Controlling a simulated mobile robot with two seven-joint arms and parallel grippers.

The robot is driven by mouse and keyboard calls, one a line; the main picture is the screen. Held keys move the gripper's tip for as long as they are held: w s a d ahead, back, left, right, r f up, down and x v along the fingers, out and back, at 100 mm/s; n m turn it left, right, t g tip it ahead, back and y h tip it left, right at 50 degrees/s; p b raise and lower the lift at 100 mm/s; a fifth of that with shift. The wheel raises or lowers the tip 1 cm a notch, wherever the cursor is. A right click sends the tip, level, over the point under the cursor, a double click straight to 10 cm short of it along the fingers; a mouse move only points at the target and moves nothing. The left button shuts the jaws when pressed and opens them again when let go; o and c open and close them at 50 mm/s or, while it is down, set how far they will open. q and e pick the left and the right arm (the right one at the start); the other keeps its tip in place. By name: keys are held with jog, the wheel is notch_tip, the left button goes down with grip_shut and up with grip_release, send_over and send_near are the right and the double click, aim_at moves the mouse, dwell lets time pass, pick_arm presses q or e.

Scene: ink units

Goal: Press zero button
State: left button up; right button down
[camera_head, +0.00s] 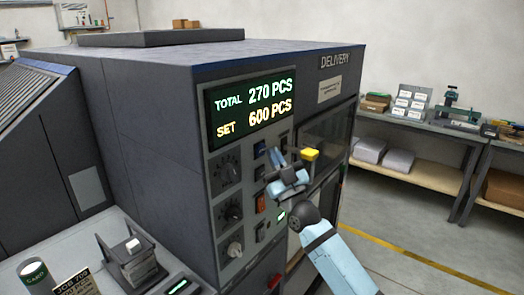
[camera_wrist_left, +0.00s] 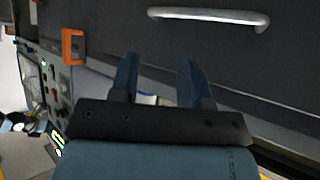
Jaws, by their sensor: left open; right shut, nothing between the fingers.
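The control panel (camera_head: 239,247) is on the front of a grey machine, under a display (camera_head: 251,106) reading TOTAL 270 PCS and SET 600 PCS. I cannot read which is zero. My right gripper (camera_head: 270,158) is shut and empty, in front of this column and hiding part of it. I cannot tell whether it touches a button. My left gripper (camera_wrist_left: 158,62) shows only in the left wrist view, open and empty, before a dark surface.
Black knobs (camera_head: 229,168) stand left of the buttons. A yellow part (camera_head: 310,154) is right of my right gripper. The left wrist view shows a metal handle (camera_wrist_left: 210,16) and an orange frame (camera_wrist_left: 73,46). A workbench (camera_head: 420,124) is at the right; floor before it is clear.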

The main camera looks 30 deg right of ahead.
jog(key=shift+w, duration=0.1)
dwell(0.5)
jog(key=shift+w+a, duration=0.15)
jog(key=shift+w, duration=0.2)
jog(key=shift+w+a, duration=0.2)
jog(key=shift+w, duration=0.2)
dwell(0.7)
jog(key=shift+s+d, duration=0.1)
jog(key=shift+s, duration=0.05)
jog(key=shift+s+d+p, duration=0.25)
jog(key=shift+s+p, duration=0.05)
jog(key=shift+s, duration=0.4)
jog(key=shift+s+d+p, duration=0.15)
jog(key=shift+s+d, duration=0.2)
jog(key=shift+s, duration=0.4)
jog(key=shift+s+d+p, duration=0.15)
jog(key=shift+s+d, duration=0.15)
jog(key=shift+s, duration=0.5)
jog(key=shift+s+d+p, duration=0.15)
jog(key=shift+s+d, duration=0.2)
jog(key=shift+s, duration=0.4)
